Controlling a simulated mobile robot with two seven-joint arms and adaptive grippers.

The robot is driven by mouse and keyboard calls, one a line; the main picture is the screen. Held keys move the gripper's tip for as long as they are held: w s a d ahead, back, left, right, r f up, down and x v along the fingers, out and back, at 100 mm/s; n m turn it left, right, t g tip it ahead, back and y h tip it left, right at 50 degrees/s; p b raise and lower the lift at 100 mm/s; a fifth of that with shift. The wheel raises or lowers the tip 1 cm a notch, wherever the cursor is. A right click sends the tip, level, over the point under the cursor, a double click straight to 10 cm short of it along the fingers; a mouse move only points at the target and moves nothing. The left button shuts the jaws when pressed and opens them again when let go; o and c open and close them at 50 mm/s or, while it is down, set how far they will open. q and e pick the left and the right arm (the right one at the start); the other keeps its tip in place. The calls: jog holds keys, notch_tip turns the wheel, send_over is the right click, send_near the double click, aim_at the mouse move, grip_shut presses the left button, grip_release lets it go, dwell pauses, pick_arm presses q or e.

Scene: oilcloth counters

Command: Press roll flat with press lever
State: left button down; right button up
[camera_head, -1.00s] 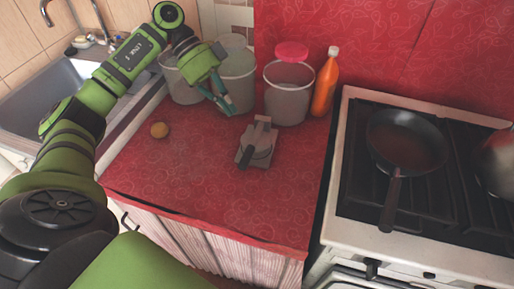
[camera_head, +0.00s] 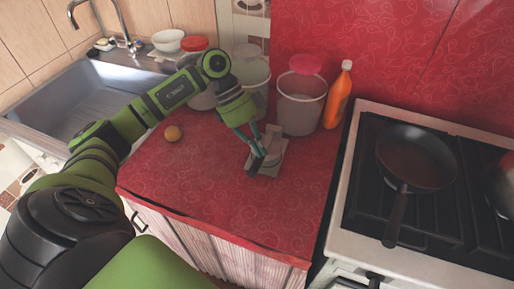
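A small round tan ball (camera_head: 173,132), which looks like the roll, lies on the red counter left of the press. The grey press (camera_head: 266,168) stands on the counter. My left gripper (camera_head: 261,152) is over the press, its fingers pointing down at the lever side and covering part of it. I cannot tell whether the fingers touch the lever or how far apart they are. The lever and the inside of the press are mostly hidden. My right gripper is not in view.
Behind the press stand clear bins (camera_head: 300,105), one with a pink lid, and an orange bottle (camera_head: 339,95). A stove with a frying pan (camera_head: 416,158) is at right, a sink (camera_head: 85,100) at left. The front counter is clear.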

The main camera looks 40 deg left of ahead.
aim_at(254, 163)
pick_arm(q)
jog(key=shift+s+a+f, duration=0.15)
jog(key=shift+s+f, duration=0.15)
jog(key=shift+f, duration=0.45)
jog(key=shift+f, duration=0.1)
jog(key=shift+s+f+t, duration=0.25)
jog(key=shift+f, duration=0.35)
jog(key=shift+s+f+t, duration=0.25)
jog(key=shift+f, duration=0.35)
jog(key=shift+s+d+f, duration=0.1)
jog(key=shift+d+f, duration=0.1)
jog(key=shift+f, duration=0.4)
jog(key=shift+r, duration=0.1)
